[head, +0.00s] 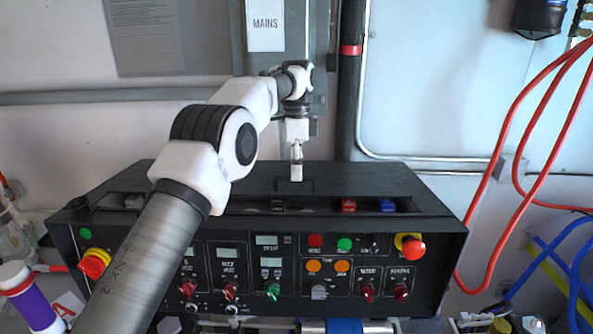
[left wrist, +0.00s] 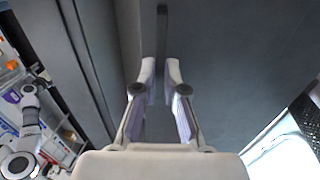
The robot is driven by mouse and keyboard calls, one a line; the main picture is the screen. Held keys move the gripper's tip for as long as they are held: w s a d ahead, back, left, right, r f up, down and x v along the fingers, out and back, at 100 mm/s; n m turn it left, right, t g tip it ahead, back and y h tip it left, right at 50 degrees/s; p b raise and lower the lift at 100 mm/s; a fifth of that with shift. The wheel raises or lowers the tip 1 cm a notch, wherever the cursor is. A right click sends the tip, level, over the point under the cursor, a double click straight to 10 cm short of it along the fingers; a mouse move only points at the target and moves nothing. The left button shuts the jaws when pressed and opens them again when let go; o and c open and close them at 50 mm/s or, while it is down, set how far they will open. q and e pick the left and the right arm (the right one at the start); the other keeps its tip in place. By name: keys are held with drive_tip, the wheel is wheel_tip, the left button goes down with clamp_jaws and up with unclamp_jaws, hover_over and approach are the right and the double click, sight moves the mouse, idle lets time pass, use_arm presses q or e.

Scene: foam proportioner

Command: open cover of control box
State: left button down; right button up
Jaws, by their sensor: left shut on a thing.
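The control box (head: 205,262) is a black box with a sloped front panel of buttons, knobs and small displays. Its dark cover (head: 235,180) lies across the top, with a thin handle near the middle. My left gripper (head: 296,172) points down onto the cover from above. In the left wrist view its pale fingers (left wrist: 161,72) are closed on the dark handle bar (left wrist: 161,35). A long opening under the cover's front edge shows a red part (head: 348,205) and a blue part (head: 387,205). I cannot tell how far the cover is raised. My right gripper is not clearly seen.
A black vertical pipe (head: 349,110) and a grey panel with a MAINS label (head: 265,24) stand behind the box. Red hoses (head: 510,150) and blue hoses (head: 555,265) hang at the right. A red emergency knob (head: 413,248) projects from the panel's right.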

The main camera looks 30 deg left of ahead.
use_arm(q)
drive_tip(key=c, duration=1.2)
unclamp_jaws()
drive_tip(key=shift+c, duration=0.2)
